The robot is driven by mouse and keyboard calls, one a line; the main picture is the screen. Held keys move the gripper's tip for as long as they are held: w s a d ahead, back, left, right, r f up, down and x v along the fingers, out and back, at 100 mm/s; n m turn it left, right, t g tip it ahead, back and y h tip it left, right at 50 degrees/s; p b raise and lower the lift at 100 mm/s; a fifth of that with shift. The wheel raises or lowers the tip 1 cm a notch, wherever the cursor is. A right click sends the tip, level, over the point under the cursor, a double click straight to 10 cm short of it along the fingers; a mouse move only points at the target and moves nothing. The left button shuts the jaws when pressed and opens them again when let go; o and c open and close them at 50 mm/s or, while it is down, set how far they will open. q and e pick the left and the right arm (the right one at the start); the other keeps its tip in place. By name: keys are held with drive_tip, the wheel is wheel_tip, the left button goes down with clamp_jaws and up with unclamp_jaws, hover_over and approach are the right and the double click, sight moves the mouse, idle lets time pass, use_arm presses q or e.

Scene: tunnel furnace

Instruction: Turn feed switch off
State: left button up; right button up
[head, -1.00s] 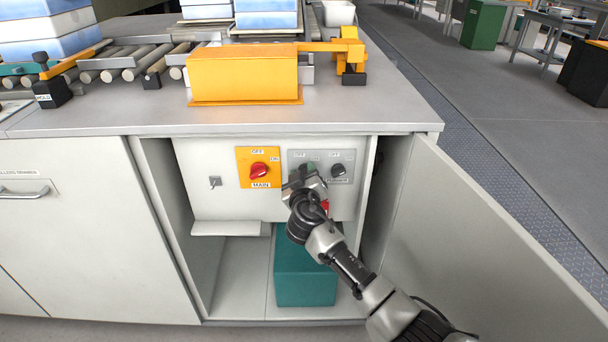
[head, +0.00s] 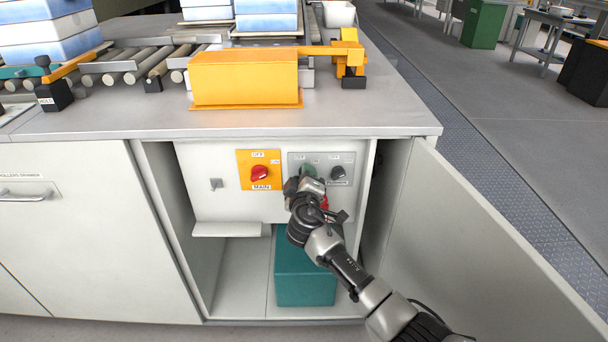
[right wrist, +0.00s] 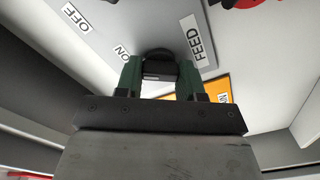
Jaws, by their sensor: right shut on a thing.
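The feed switch is a dark knob (right wrist: 160,66) on the grey plate with the labels OFF, ON and FEED, seen in the right wrist view. My right gripper (right wrist: 160,74) has its green fingers on both sides of this knob and is shut on it. In the head view my right gripper (head: 308,173) is at the grey switch plate (head: 297,158) inside the open cabinet and hides most of the feed switch. The knob's exact pointing direction is hard to tell. My left gripper is not in view.
Left of the gripper is a red MAIN switch (head: 260,173) on a yellow plate. Right of it is a dark furnace knob (head: 338,173). A red part (head: 324,203) shows below, partly hidden. The open door (head: 470,235) stands to the right, and a teal box (head: 303,275) sits below.

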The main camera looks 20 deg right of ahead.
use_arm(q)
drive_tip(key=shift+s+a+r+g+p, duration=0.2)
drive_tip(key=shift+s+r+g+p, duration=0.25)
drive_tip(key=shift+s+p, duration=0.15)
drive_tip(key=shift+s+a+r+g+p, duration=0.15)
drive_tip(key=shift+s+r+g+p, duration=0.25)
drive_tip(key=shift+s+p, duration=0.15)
use_arm(e)
drive_tip(key=n, duration=0.6)
drive_tip(key=shift+f+n, duration=0.1)
drive_tip(key=shift+n, duration=0.2)
drive_tip(key=o, duration=0.9)
use_arm(q)
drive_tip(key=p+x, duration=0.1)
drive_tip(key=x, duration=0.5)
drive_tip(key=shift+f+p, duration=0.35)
drive_tip(key=shift+p, duration=0.05)
use_arm(e)
drive_tip(key=v, duration=1.1)
drive_tip(key=shift+w, duration=0.1)
